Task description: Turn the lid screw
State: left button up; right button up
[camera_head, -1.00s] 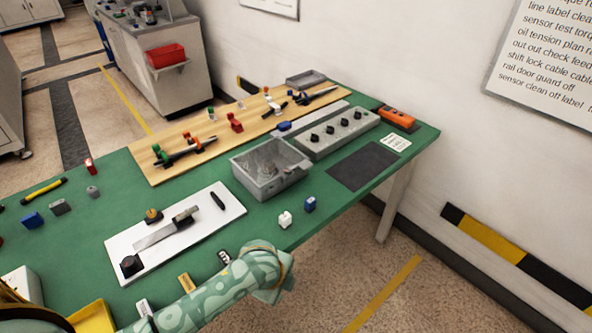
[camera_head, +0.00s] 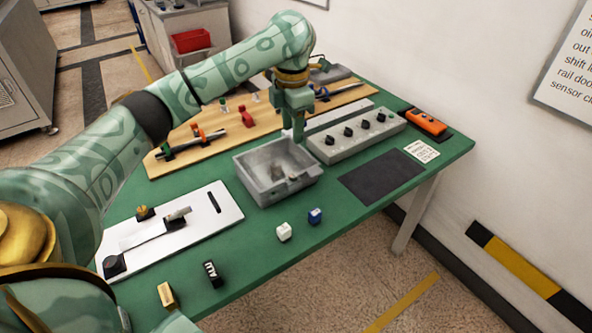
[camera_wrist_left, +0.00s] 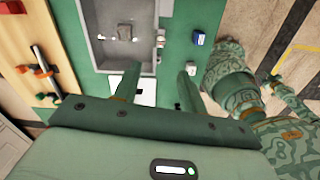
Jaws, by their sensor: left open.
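An open grey metal box (camera_head: 262,190) stands on the green table. It also shows at the top of the left wrist view (camera_wrist_left: 102,55), with a small light part (camera_wrist_left: 124,32) inside. Small fittings (camera_wrist_left: 160,41) sit along one of its walls. I cannot tell which part is the lid screw. My left gripper (camera_head: 299,136) points down at the box's back right corner. Its two fingers stand apart and empty in the left wrist view (camera_wrist_left: 158,75), near the box's wall; I cannot tell whether they touch it. My right gripper is not in view.
A grey panel with black knobs (camera_head: 352,137) stands right of the box. A white cube (camera_head: 284,231) and a blue block (camera_head: 315,215) lie in front. A white board (camera_head: 226,205) is at left. A black mat (camera_head: 380,177) is bare.

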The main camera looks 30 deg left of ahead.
aim_at(293, 175)
pick_arm(q)
notch_tip(293, 175, down, 14)
jog(key=b, duration=0.6)
jog(key=shift+r, duration=0.15)
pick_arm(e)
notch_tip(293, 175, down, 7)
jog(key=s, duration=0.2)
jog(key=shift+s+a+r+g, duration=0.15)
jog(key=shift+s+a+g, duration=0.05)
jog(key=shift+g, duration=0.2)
pick_arm(q)
jog(key=shift+c, duration=1)
grip_shut()
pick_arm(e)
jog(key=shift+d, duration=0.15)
